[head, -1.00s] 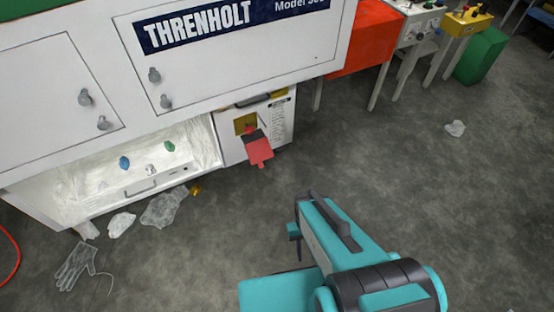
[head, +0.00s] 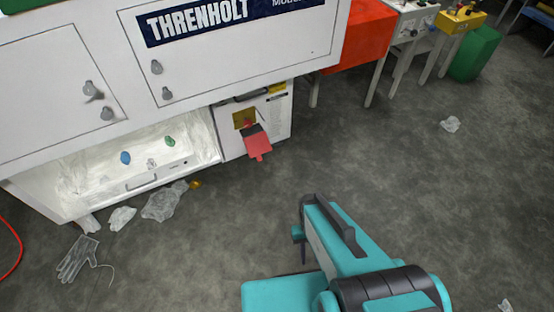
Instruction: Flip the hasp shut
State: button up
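A red hasp flap (head: 257,144) hangs down and outward at a tilt from the front of a small white unit (head: 277,118) in the head view. A dark band crosses its upper part. A brass-yellow plate (head: 239,119) sits on the unit's face just above the flap. The flap stands away from the plate, so the hasp looks open. My teal arm is at the lower right, well apart from the hasp in the picture. I cannot make out my gripper's fingers.
The large white Threnholt cabinet (head: 228,62) overhangs the unit. An open bay (head: 75,185) lined with clear film is left of it. Film scraps (head: 165,200) and a clear glove (head: 77,258) lie on the floor. The floor right of the unit is mostly clear.

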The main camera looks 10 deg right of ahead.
aim_at(256, 144)
jog(key=k, duration=1.3)
jog(key=u, duration=0.6)
jog(key=i, duration=0.4)
jog(key=u, duration=0.6)
jog(key=i, duration=0.55)
jog(key=u, duration=0.5)
jog(key=i, duration=1.1)
jog(key=u, duration=0.05)
